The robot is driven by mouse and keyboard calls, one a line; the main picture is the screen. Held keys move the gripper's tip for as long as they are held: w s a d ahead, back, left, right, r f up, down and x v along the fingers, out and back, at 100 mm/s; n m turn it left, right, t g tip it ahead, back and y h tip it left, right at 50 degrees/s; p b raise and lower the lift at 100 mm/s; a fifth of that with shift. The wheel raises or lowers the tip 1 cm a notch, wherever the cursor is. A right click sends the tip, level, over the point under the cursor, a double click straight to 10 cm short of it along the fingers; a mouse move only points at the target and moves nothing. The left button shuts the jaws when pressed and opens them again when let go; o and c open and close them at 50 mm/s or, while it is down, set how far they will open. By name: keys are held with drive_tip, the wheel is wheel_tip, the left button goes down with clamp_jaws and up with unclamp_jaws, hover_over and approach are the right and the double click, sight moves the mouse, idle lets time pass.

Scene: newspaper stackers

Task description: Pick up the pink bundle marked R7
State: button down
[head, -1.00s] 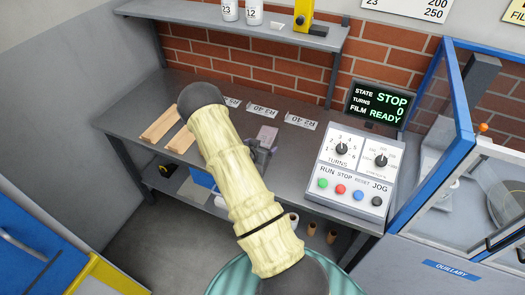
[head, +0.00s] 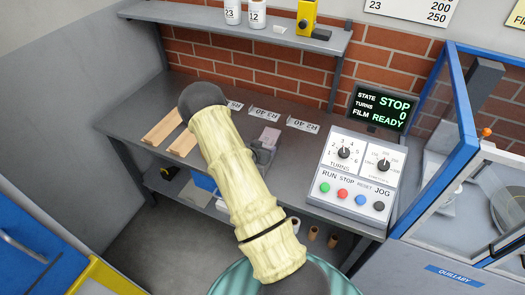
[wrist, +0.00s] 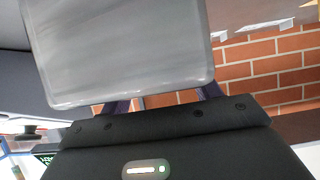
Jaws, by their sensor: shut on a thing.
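My gripper (head: 262,152) is shut on a small block, a dull pinkish-mauve bundle (head: 269,138), in front of the control panel in the head view. My own arm partly covers the view beside it. In the wrist view the held bundle (wrist: 125,50) fills the upper left as a smooth, greyish, rounded-edged face above the dark gripper body. No R7 mark is readable on it. I cannot tell how far it is above the bench.
The grey bench (head: 300,150) carries two wooden strips (head: 164,125) and several label plates (head: 263,112). A control panel (head: 358,178) stands to the right, near a blue-framed machine (head: 460,110). A shelf (head: 270,33) hangs above, against the brick wall.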

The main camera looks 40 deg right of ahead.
wheel_tip(320, 180, up, 9)
drive_tip(key=shift+r+b, duration=0.1)
drive_tip(key=shift+b, duration=0.6)
idle(0.3)
